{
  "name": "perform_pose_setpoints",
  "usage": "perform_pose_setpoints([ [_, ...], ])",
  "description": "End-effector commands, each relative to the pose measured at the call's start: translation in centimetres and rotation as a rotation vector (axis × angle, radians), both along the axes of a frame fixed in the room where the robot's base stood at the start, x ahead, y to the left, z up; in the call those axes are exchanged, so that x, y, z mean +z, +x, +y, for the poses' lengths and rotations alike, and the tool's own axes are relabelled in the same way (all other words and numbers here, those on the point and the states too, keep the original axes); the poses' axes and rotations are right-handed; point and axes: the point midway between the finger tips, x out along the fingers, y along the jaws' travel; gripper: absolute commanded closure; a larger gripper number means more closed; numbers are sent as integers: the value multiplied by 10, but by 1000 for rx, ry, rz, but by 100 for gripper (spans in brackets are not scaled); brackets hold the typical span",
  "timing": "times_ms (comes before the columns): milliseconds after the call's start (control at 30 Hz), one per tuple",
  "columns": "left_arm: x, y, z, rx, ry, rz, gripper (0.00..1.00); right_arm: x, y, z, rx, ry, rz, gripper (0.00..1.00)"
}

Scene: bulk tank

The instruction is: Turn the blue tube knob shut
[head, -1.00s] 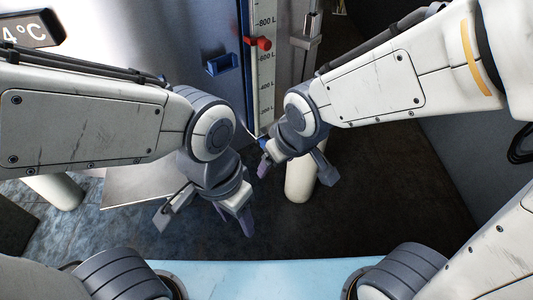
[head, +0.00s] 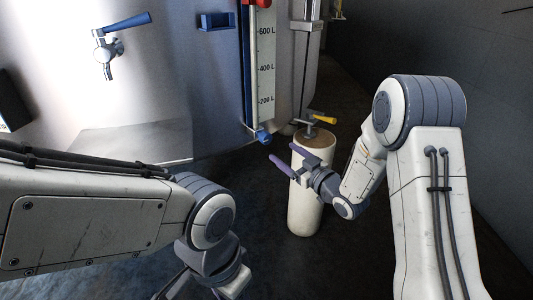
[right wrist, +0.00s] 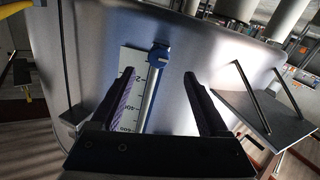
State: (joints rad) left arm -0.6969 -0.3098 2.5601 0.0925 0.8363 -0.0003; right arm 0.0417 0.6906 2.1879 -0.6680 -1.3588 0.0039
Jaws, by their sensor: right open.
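The blue tube knob (head: 263,136) is at the bottom end of the white level gauge (head: 264,65) on the steel tank's front. In the right wrist view the knob (right wrist: 159,56) shows just beyond and between the fingertips, upside down relative to the head view. My right gripper (head: 282,151) is open and empty, its fingers pointing left, a little below and right of the knob. No contact shows. My left gripper (head: 205,285) is low at the bottom edge of the head view, its fingers mostly cut off.
A blue-handled tap (head: 108,48) and a blue bracket (head: 215,20) are on the tank. A red marker (head: 258,3) sits high on the gauge. Dark floor lies open below the gauge.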

Motion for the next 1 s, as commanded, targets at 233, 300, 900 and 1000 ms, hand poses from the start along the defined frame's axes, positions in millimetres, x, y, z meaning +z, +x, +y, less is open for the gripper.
perform_pose_setpoints([
  [233, -7, 0, 0, 0, -1, -1, 50, 0, 26, 16, 0, 2, -8, 22],
  [300, -10, 0, 0, 0, -1, -1, 50, 0, 37, 24, 1, 1, -7, 22],
  [900, -21, 0, 0, 0, 0, 0, 50, 2, 85, 58, 0, 2, -3, 22],
  [1000, -21, 0, 0, 0, 0, 0, 50, 2, 85, 58, -1, 2, -3, 22],
])
